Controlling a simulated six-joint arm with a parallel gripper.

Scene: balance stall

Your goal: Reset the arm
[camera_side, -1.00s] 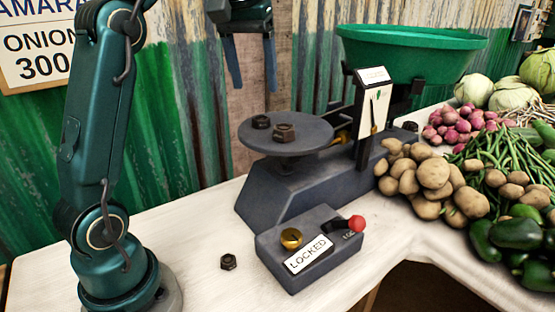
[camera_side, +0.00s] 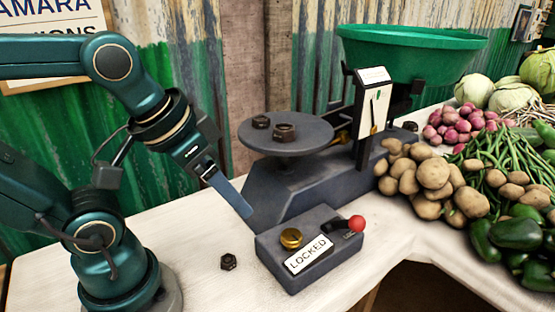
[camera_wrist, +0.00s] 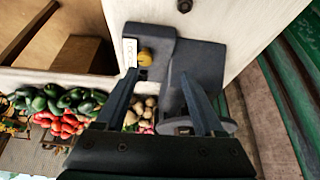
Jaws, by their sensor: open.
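My gripper (camera_side: 236,200) is over the table, in front of the balance's base and above and left of the lock box in the side view. In the wrist view its two fingers (camera_wrist: 160,78) are spread with nothing held between them. The grey balance (camera_side: 290,190) stands behind, with two dark nuts on its round plate (camera_side: 300,148). The lock box (camera_side: 290,270) has a brass knob (camera_side: 291,238), a LOCKED label (camera_side: 309,255) and a red-tipped lever (camera_side: 356,223). A loose dark nut (camera_side: 229,261) lies on the table left of the box.
The green pan (camera_side: 410,50) sits at the balance's far side. Potatoes (camera_side: 435,175), onions (camera_side: 460,127), beans, peppers (camera_side: 510,240) and cabbages (camera_side: 510,93) crowd the right. A corrugated wall stands behind. The white table (camera_side: 190,230) is bare around the loose nut.

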